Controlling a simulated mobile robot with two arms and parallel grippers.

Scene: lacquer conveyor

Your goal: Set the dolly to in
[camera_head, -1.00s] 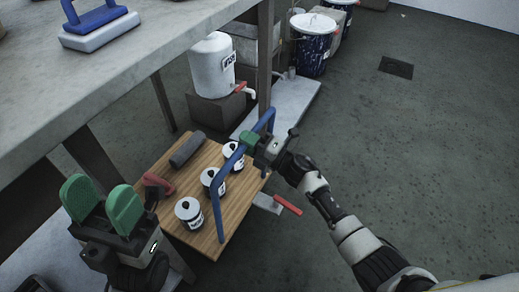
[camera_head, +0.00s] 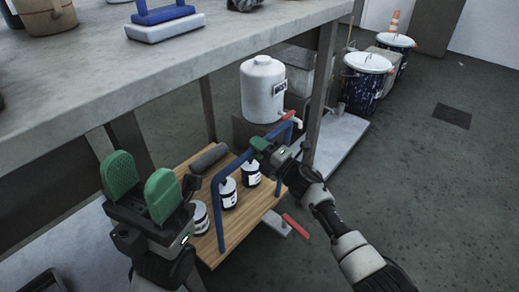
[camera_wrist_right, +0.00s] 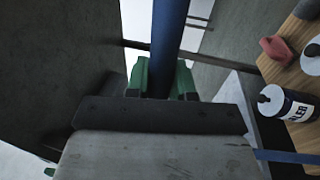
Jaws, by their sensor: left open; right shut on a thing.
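The dolly is a low wooden platform (camera_head: 240,228) with a blue tubular handle (camera_head: 218,190). It stands on the floor beside and partly beneath the grey table. Several labelled pots, one of them this pot (camera_head: 228,193), and a dark roll (camera_head: 209,158) are on it. My right gripper (camera_head: 259,146) is shut on the top bar of the handle. The right wrist view shows the blue bar (camera_wrist_right: 170,40) between its green fingers. My left gripper (camera_head: 141,183) is open and empty, in front of the dolly's left side, partly hiding it.
A table leg (camera_head: 320,95) stands just past the dolly's far end. Behind it are a white tank (camera_head: 263,90) with a red tap and a pale floor slab (camera_head: 335,150). A red lever (camera_head: 296,225) sticks out beside the dolly. The floor at right is clear.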

